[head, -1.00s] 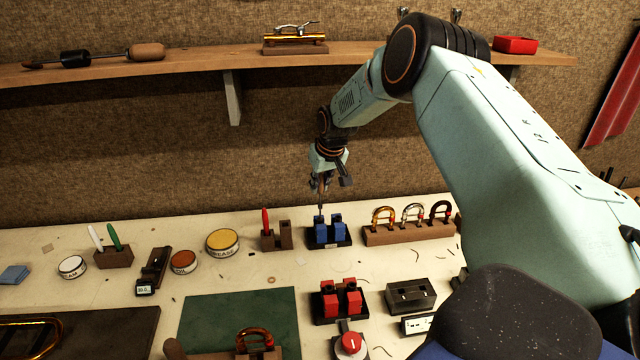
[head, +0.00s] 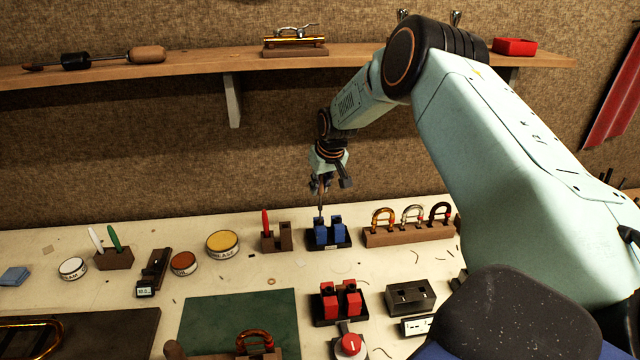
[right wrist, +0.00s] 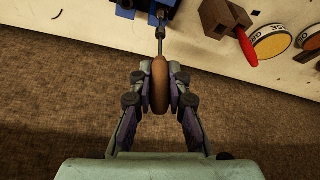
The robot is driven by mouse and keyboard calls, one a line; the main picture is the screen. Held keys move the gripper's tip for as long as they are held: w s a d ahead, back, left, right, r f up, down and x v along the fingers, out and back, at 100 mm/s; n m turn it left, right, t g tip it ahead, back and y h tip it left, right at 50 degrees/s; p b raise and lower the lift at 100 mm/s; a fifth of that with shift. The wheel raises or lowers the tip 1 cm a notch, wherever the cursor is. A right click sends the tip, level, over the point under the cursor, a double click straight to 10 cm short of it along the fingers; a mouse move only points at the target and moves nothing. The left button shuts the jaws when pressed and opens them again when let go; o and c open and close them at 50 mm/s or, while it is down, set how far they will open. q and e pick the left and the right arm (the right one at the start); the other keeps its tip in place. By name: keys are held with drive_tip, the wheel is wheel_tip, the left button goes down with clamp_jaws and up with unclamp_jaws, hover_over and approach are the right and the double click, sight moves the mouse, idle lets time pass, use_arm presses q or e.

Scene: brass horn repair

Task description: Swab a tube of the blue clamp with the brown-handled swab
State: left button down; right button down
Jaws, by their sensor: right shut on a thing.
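The blue clamp (head: 328,234) stands on a dark base at the back middle of the table; part of it shows at the top of the right wrist view (right wrist: 140,8). My right gripper (head: 320,184) is above it, shut on the brown handle of the swab (right wrist: 160,82). The swab's thin shaft points down at the left part of the blue clamp. Its tip reaches the clamp's top; whether it is inside a tube I cannot tell. My left gripper is not in view.
Left of the clamp is a wooden block holding a red-handled tool (head: 266,224). Right of it is a wooden rack (head: 408,236) with several U-shaped tubes. A red clamp (head: 340,301) stands in front. The shelf (head: 200,68) runs above along the wall.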

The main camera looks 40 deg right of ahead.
drive_tip(key=shift+f+b, duration=0.85)
drive_tip(key=shift+f, duration=0.6)
drive_tip(key=shift+r, duration=0.15)
drive_tip(key=shift+r+p, duration=1.95)
drive_tip(key=shift+r, duration=0.05)
wheel_tip(320, 180, up, 2)
drive_tip(key=shift+r+p, duration=0.25)
drive_tip(key=shift+p, duration=0.9)
drive_tip(key=shift+r, duration=1)
